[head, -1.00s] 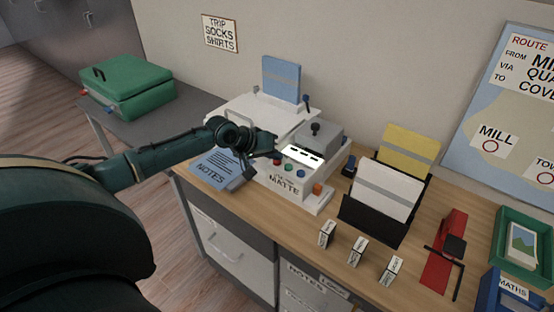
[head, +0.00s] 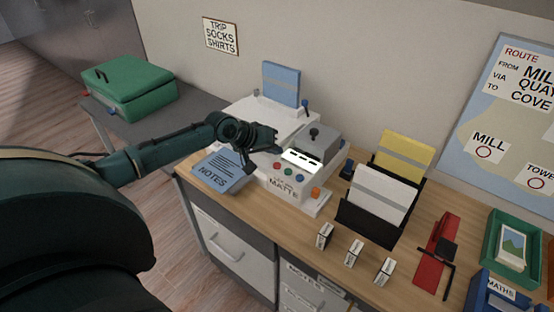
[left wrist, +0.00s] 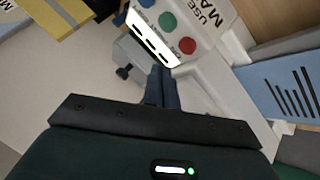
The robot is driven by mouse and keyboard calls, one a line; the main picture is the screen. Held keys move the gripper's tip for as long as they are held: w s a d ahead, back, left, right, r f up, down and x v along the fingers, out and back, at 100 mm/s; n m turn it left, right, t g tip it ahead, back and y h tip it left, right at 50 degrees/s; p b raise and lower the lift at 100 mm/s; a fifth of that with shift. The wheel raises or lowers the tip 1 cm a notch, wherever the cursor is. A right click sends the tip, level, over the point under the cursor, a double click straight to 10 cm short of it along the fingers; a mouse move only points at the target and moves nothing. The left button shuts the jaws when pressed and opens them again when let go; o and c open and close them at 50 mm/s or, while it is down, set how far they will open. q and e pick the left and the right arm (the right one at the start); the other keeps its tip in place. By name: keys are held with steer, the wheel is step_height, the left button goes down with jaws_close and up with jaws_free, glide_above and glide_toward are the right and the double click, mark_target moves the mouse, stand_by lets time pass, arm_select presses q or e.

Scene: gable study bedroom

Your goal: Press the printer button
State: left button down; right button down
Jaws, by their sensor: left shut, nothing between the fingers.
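The printer (head: 270,178) is a white machine on the wooden desk, with a lit white panel (head: 301,160) on its front. A red button (head: 277,165), a green button (head: 288,171) and a blue button (head: 300,174) sit in a row below that panel, above a label reading MATTE. My left gripper (head: 279,150) is above the printer's front left, just short of the red button and apart from it. In the left wrist view its shut, empty fingers (left wrist: 161,84) point toward the printer, with the red button (left wrist: 187,45) beyond the tips. My right gripper is out of view.
A blue NOTES booklet (head: 214,176) lies left of the printer. An orange knob (head: 315,192) is at its front right corner. A grey block with a black knob (head: 314,132) stands behind the panel. A black file holder (head: 367,222) and small labelled blocks (head: 325,235) are to the right.

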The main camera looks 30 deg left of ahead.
arm_select(q)
steer(key=shift+r, duration=1.3)
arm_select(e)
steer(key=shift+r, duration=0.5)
arm_select(q)
steer(key=s+d+f+m, duration=0.1)
steer(key=s+d+f, duration=0.3)
steer(key=d, duration=0.1)
steer(key=s+d+f+m, duration=0.2)
steer(key=s+d+f, duration=0.2)
steer(key=d+f, duration=0.1)
steer(key=s+d+f+m+h, duration=0.1)
steer(key=s+d+f, duration=0.4)
steer(key=d, duration=0.1)
steer(key=shift+m, duration=0.4)
steer(key=s+d+f+m+t+y, duration=0.1)
steer(key=s+d, duration=0.3)
steer(key=s, duration=1)
steer(key=shift+f+m+y, duration=0.5)
steer(key=shift+f+m, duration=0.2)
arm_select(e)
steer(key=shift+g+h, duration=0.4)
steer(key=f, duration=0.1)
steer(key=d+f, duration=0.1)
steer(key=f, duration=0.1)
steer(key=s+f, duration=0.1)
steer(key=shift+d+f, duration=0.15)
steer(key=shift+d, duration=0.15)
arm_select(q)
steer(key=shift+s+d, duration=0.1)
